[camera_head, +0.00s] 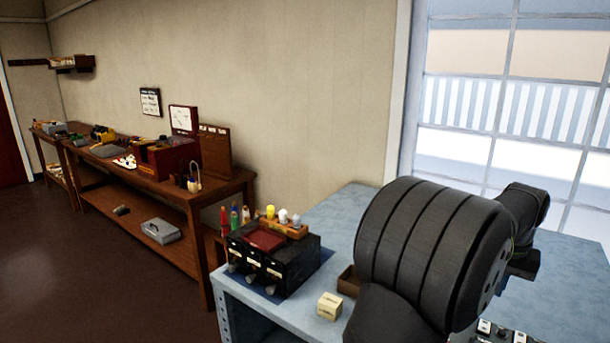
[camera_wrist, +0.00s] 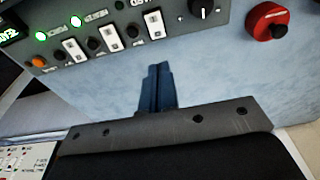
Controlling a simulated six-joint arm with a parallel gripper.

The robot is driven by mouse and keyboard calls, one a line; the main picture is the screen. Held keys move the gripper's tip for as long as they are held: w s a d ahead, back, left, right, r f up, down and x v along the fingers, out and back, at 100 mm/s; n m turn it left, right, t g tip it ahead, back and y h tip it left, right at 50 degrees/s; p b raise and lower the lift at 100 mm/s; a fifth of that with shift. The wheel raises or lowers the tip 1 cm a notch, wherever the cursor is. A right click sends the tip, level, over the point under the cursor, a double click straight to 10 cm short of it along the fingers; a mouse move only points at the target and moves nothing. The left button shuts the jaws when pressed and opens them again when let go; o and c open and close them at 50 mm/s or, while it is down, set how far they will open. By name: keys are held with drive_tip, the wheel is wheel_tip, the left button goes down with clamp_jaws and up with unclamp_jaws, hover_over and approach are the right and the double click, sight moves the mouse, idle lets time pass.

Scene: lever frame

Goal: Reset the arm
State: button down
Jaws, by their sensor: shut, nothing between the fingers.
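My gripper (camera_wrist: 158,68) shows in the wrist view as two dark blue fingers side by side. They are shut with nothing between them. The fingers point toward a grey control panel (camera_wrist: 178,38) at the top of that view. I cannot tell how far apart they are. In the head view my arm fills the right side and hides my gripper. Part of a panel (camera_head: 500,334) shows at the bottom right.
The blue-grey bench (camera_head: 345,205) holds a black drawer box (camera_head: 272,262), a small cream box (camera_head: 329,306) and a brown tray (camera_head: 348,281), left of my arm. A wooden workbench (camera_head: 215,195) with tools stands along the wall. A printed sheet (camera_wrist: 28,160) shows at the wrist view's lower left.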

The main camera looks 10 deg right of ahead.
wheel_tip(320, 180, up, 8)
drive_tip(key=s+a, duration=0.3)
wheel_tip(320, 180, down, 7)
drive_tip(key=w+d, duration=0.1)
drive_tip(key=shift+r, duration=0.2)
drive_tip(key=c, duration=2.1)
unclamp_jaws()
drive_tip(key=shift+w+d, duration=0.1)
drive_tip(key=o, duration=1.8)
drive_tip(key=s+d+r, duration=0.4)
drive_tip(key=s+r, duration=0.2)
drive_tip(key=r, duration=0.1)
drive_tip(key=shift+d, duration=0.35)
drive_tip(key=o, duration=0.3)
drive_tip(key=shift+f, duration=0.35)
wheel_tip(320, 180, down, 9)
drive_tip(key=shift+w+d+r, duration=0.15)
drive_tip(key=shift+w+d, duration=0.25)
drive_tip(key=shift+w, duration=0.05)
wheel_tip(320, 180, up, 10)
drive_tip(key=shift+s+a, duration=0.45)
